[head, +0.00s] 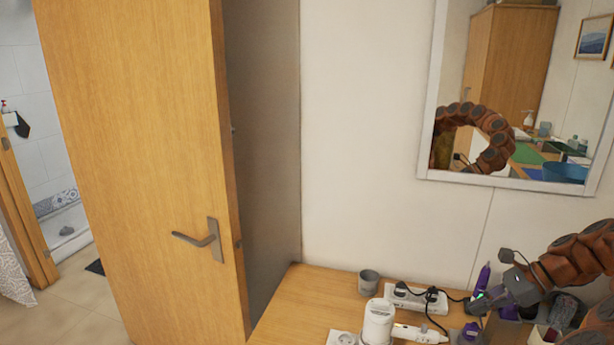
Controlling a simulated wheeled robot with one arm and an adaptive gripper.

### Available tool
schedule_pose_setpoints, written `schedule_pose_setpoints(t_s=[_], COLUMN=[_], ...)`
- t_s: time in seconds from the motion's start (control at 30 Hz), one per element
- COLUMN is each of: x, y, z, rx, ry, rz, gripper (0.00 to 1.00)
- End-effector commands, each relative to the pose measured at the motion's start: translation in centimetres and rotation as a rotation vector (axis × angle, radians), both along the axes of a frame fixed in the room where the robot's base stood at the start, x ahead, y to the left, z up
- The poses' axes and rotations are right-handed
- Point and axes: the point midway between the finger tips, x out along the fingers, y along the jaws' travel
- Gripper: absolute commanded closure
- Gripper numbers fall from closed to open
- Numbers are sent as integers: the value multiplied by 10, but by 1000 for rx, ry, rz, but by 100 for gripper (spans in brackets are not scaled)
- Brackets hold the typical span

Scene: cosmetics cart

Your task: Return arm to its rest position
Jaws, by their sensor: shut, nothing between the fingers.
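My gripper (485,301) is at the lower right of the head view, at the end of my brown segmented arm. It is shut with nothing held. It is over the right part of the wooden tabletop (305,292), close to a purple item (483,278) and the power strip. Small dark parts make its fingertips hard to make out. My arm bends in from the right edge and also shows in the wall mirror (530,95).
A power strip (415,298) with plugs and cables, a grey cup (369,282) and a white device (378,322) crowd the tabletop. Containers (547,334) stand below my arm. A wooden door (140,150) stands open at left. The tabletop's left part is bare.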

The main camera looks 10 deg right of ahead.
Motion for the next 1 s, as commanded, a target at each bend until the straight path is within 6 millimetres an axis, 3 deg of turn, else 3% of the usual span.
schedule_pose_setpoints(t_s=[0.03,0.27,0.5,0.7,1.0], x=[2,-6,-40,-82,-156], y=[21,109,186,234,273], z=[10,43,61,65,55], rx=[-16,-120,-227,-312,-442], ry=[-25,-143,-241,-304,-366], rz=[66,374,682,926,1260], gripper=[100,100,100,100,100])
